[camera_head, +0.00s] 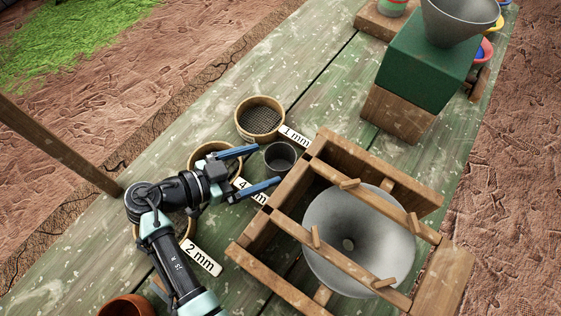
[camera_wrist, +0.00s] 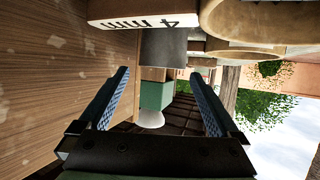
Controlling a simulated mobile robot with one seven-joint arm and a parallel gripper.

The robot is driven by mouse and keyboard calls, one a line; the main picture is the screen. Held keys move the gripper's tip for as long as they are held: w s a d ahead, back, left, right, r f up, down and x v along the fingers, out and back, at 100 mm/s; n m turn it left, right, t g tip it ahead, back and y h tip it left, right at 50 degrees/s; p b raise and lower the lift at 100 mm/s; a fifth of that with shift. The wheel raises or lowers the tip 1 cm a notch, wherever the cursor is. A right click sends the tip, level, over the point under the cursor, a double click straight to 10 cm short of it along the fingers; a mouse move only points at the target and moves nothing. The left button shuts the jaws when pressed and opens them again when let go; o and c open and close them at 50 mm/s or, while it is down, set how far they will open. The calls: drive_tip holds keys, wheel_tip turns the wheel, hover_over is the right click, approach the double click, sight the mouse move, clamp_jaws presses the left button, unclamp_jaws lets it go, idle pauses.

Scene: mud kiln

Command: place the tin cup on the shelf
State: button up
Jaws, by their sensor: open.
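The tin cup (camera_head: 279,159) is a small grey open cup, upright on the table beside the wooden frame. In the wrist view a grey cylinder, which looks like the tin cup (camera_wrist: 163,48), shows ahead between the fingers. My gripper (camera_head: 267,164) is open and empty, its two blue fingers spread and pointing at the cup. The fingertips are close to the cup's near side; I cannot tell if they touch it. My gripper also shows in the wrist view (camera_wrist: 160,73). I cannot clearly identify which structure is the shelf.
A wooden frame (camera_head: 284,200) with a big grey funnel (camera_head: 335,222) stands right of the cup. Round sieves, one (camera_head: 259,132) behind the cup, and label blocks such as "1 mm" (camera_head: 296,137) crowd the gripper. A green block (camera_head: 422,62) stands farther back. Free table lies at upper left.

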sight(291, 154)
drive_tip(key=x, duration=0.3)
drive_tip(key=p+x, duration=0.1)
drive_tip(key=x, duration=0.2)
drive_tip(key=shift+w+f, duration=0.25)
drive_tip(key=shift+f, duration=0.05)
drive_tip(key=c, duration=1.3)
drive_tip(key=shift+o, duration=0.2)
drive_tip(key=shift+r, duration=0.1)
